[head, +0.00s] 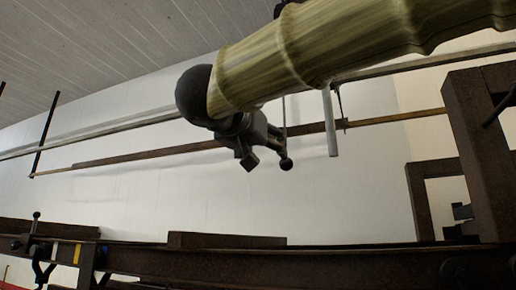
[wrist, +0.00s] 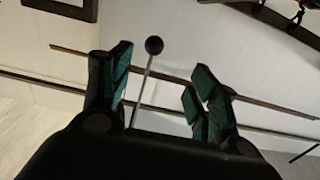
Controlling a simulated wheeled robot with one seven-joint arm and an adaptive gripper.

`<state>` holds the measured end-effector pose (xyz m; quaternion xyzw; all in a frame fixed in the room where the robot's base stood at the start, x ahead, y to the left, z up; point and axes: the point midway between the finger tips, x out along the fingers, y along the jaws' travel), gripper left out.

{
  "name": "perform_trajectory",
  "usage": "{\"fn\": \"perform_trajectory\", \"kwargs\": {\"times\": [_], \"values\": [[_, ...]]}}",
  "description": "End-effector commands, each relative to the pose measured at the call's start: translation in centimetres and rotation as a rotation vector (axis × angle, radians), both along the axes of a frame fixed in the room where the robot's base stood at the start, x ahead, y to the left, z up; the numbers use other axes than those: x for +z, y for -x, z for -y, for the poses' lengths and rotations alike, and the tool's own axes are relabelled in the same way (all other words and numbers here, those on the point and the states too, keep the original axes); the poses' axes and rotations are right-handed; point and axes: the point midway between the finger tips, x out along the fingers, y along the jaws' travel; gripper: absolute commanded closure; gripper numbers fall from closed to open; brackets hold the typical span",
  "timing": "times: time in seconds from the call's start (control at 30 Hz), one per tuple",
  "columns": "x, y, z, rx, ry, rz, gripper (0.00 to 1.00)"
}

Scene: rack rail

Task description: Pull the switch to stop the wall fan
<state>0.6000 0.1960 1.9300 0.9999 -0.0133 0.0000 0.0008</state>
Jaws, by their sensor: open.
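The pull switch shows in the head view as a thin cord with a black ball (head: 286,164) at its lower end. In the wrist view the ball (wrist: 154,45) is beyond the fingertips, and the thin cord (wrist: 141,92) runs between the two fingers, nearer the left one. My gripper (head: 264,150) is open at the ball's left in the head view, partly overlapping the cord's line. Its green-padded fingers (wrist: 160,75) are apart in the wrist view, with nothing gripped. Whether a finger touches the cord cannot be told. The wall fan is not clearly visible.
A grey rod (head: 330,122) hangs just right of the cord. A long brown rail (head: 120,157) runs along the white wall behind. Rusty beams (head: 370,262) cross below, and a brown post (head: 480,150) stands at the right. Open space lies below the ball.

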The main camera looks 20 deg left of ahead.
Motion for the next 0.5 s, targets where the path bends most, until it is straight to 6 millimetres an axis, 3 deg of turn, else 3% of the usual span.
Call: {"fn": "perform_trajectory", "kwargs": {"times": [0.5], "values": [[0.3,-6.5,0.9,-0.012,0.0,-0.001,0.39]]}}
